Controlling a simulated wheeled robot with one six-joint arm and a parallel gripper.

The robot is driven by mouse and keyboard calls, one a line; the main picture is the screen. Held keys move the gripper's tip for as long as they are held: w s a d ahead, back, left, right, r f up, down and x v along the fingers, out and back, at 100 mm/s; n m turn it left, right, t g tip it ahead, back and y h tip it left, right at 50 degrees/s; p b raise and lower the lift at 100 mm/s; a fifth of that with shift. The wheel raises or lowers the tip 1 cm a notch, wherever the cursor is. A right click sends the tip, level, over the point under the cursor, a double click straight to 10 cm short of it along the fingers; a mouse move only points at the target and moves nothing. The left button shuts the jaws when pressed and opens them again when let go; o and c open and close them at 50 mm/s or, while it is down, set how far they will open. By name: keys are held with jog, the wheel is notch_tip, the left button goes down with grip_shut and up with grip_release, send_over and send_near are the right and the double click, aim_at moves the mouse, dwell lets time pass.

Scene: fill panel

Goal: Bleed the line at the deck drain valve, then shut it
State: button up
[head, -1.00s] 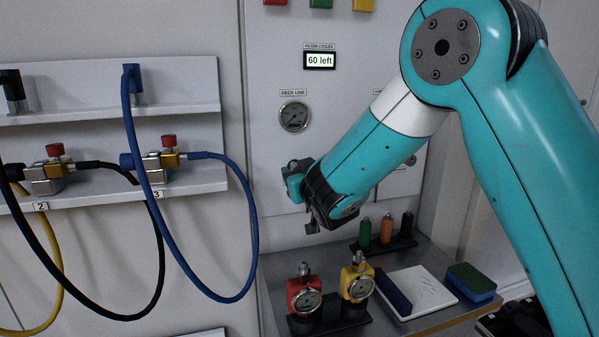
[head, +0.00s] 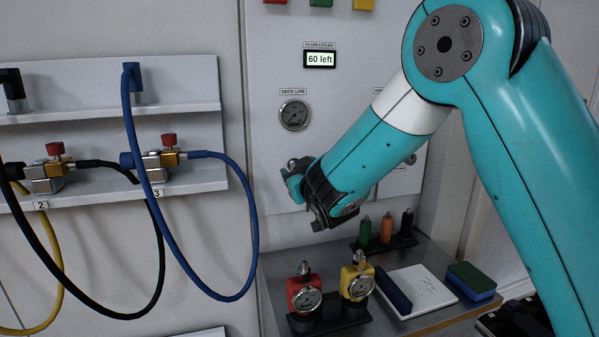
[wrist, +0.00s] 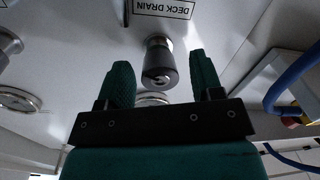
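The deck drain valve is a dark round-ended knob (wrist: 160,65) on the panel, below an upside-down DECK DRAIN label (wrist: 164,8) in the wrist view. My gripper (wrist: 161,78) is open, with one green finger on each side of the knob in that view. Gaps show between the knob and both fingers; I cannot tell how far the fingertips reach along it. In the head view my gripper (head: 292,184) is by the panel under the deck line gauge (head: 294,115), and the label is hidden there.
The display (head: 320,60) reads "60 left". A shelf (head: 105,190) with hoses and a hanging blue hose (head: 255,240) is at left. Below the wrist, a bench (head: 425,325) holds red (head: 304,292) and yellow (head: 357,281) gauge units, several bottles, a white tray and a sponge (head: 471,281).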

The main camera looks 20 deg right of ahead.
jog(key=s+b, duration=0.8)
jog(key=s, duration=0.9)
jog(key=shift+s+d, duration=0.2)
jog(key=shift+d, duration=0.25)
dwell(0.8)
